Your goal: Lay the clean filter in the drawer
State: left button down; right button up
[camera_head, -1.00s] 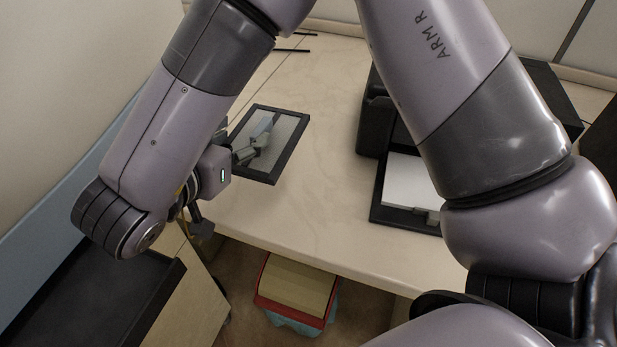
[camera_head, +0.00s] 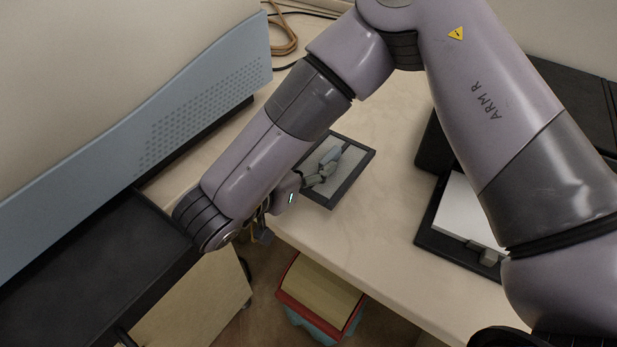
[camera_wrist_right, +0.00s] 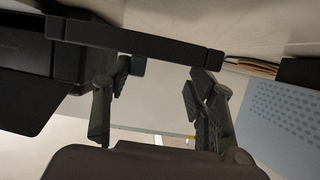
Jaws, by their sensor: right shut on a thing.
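My right gripper (camera_head: 296,186) is shut on a flat, black-framed filter (camera_head: 352,183) with a pale grey inner face. The filter appears raised over the front of the table in the head view. In the right wrist view its frame is a dark bar (camera_wrist_right: 135,40) across the top, with my right fingers (camera_wrist_right: 158,92) below it. The part between the fingertips is hard to make out. The black drawer (camera_head: 85,285) is pulled out at lower left, apart from the filter; its inside is only partly in view. My left gripper is not in view.
The drawer adjoins a blue-grey instrument panel (camera_head: 190,105). A black tray (camera_head: 425,240) with a white sheet (camera_head: 465,212) lies on the table (camera_head: 385,230) at right, beside a black box. A red-rimmed bin (camera_head: 320,295) stands on the floor below the table edge.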

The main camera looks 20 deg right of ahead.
jog(key=shift+f, duration=2.6)
jog(key=shift+f, duration=0.15)
jog(key=o, duration=1.2)
jog(key=shift+c, duration=0.2)
